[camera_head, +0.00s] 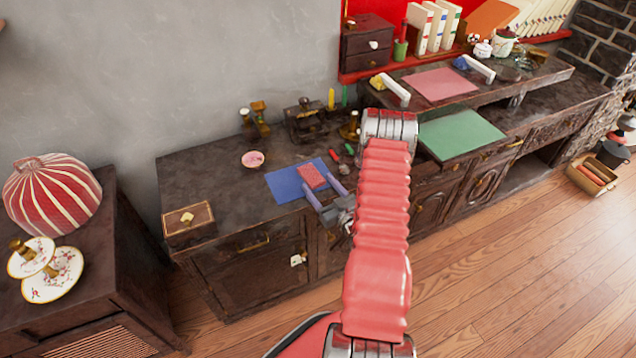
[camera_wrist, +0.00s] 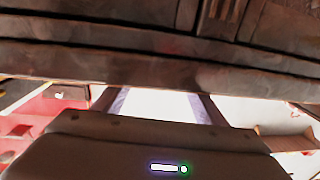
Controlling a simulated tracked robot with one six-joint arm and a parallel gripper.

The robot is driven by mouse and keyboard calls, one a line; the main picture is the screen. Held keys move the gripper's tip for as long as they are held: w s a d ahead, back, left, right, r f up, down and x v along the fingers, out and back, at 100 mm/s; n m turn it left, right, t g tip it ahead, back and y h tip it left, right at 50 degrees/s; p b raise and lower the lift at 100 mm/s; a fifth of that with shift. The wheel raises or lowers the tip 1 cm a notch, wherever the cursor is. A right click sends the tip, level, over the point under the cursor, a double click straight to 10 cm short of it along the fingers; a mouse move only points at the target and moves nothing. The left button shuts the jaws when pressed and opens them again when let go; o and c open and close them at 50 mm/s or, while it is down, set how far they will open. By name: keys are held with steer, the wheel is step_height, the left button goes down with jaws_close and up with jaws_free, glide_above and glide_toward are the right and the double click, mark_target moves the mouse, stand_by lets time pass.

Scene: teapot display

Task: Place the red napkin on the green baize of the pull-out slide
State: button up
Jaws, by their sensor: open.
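The red napkin (camera_head: 317,170), small and patterned, lies on a blue mat (camera_head: 285,185) on the dark wooden counter. My gripper (camera_head: 320,186) is open, its two pale purple fingers apart at the counter's front edge, just in front of the napkin. I cannot tell whether they touch it. The green baize (camera_head: 460,133) of the pull-out slide is bare, to the right beyond my red arm. In the wrist view, my fingers (camera_wrist: 157,102) show spread below dark wood, with only brightness between them; the napkin is not recognisable there.
A pink bowl (camera_head: 253,159), a wooden box (camera_head: 188,222) and brass pieces (camera_head: 259,112) stand on the counter. Small red and green items (camera_head: 342,152) lie right of the blue mat. A raised shelf with a pink mat (camera_head: 440,84) and white handles stands behind the baize.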

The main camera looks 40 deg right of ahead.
steer(key=s+a, duration=0.2)
steer(key=s, duration=0.9)
steer(key=shift+r, duration=0.15)
steer(key=shift+a, duration=0.1)
steer(key=w+a+r+n+g, duration=0.1)
steer(key=w+r+n+g, duration=0.3)
steer(key=w+r, duration=0.75)
steer(key=w+a+r+m+g, duration=0.1)
steer(key=a+r+g, duration=0.2)
steer(key=a+r, duration=0.65)
steer(key=s+a+r+m+g, duration=0.1)
steer(key=s+a+r+g, duration=0.2)
steer(key=s+a+r, duration=0.7)
steer(key=s+a+r+g+y, duration=0.2)
steer(key=s+a+r, duration=0.3)
steer(key=s+a, duration=0.8)
steer(key=shift+s+a+r+y, duration=0.2)
steer(key=shift+s+a+y, duration=0.15)
steer(key=shift+y, duration=0.35)
steer(key=shift+c, duration=0.6)
